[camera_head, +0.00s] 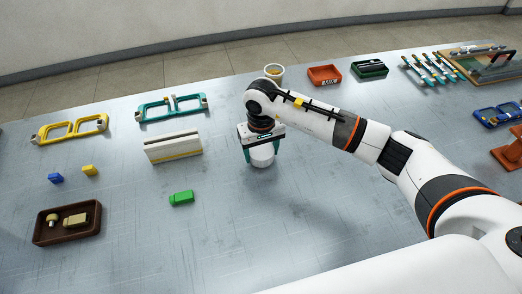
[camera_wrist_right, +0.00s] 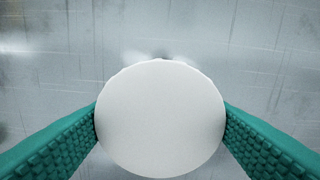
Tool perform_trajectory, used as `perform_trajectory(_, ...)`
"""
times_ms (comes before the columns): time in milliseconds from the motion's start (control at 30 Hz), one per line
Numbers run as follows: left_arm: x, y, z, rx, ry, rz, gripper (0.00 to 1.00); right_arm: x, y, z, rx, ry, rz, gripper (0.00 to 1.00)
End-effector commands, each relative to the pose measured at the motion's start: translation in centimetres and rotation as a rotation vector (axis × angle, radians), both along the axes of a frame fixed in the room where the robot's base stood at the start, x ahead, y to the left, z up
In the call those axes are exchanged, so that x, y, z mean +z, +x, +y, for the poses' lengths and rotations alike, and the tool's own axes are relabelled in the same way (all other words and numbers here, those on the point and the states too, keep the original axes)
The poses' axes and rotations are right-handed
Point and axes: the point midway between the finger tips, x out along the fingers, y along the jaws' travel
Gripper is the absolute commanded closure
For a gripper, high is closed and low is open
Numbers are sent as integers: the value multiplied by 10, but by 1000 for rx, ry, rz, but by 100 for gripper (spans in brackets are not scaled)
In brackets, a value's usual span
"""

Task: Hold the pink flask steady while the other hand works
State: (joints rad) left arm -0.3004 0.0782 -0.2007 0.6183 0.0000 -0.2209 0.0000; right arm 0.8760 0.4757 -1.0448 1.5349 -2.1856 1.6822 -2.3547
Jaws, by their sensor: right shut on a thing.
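My right gripper (camera_head: 262,154) points down over the middle of the table. It is shut on a white round object (camera_head: 262,158). In the right wrist view the object's pale, flat, round top (camera_wrist_right: 160,118) sits between the two green ridged fingers, which touch its sides. Its lower part is mostly hidden from above, and I cannot tell whether it rests on the table. I see nothing pink in either view, and the held object looks white. My left gripper is not in view.
A green block (camera_head: 182,198) and a white slotted stand (camera_head: 173,147) are to the left. A brown tray (camera_head: 41,236) holds small parts. Yellow (camera_head: 70,129) and teal (camera_head: 172,107) frames lie farther back. A cup (camera_head: 274,74) stands behind. The front middle table is clear.

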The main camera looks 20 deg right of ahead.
Motion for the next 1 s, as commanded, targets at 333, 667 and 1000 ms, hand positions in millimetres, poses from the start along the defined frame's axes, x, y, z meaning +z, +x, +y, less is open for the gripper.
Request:
perform_trajectory(333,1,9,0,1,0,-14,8,-12,0,0,1,0,-1,61)
perform_trajectory(667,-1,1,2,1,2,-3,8,-13,0,0,1,-1,-1,12)
perform_trajectory(1000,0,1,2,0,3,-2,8,-2,1,0,2,-1,-4,12)
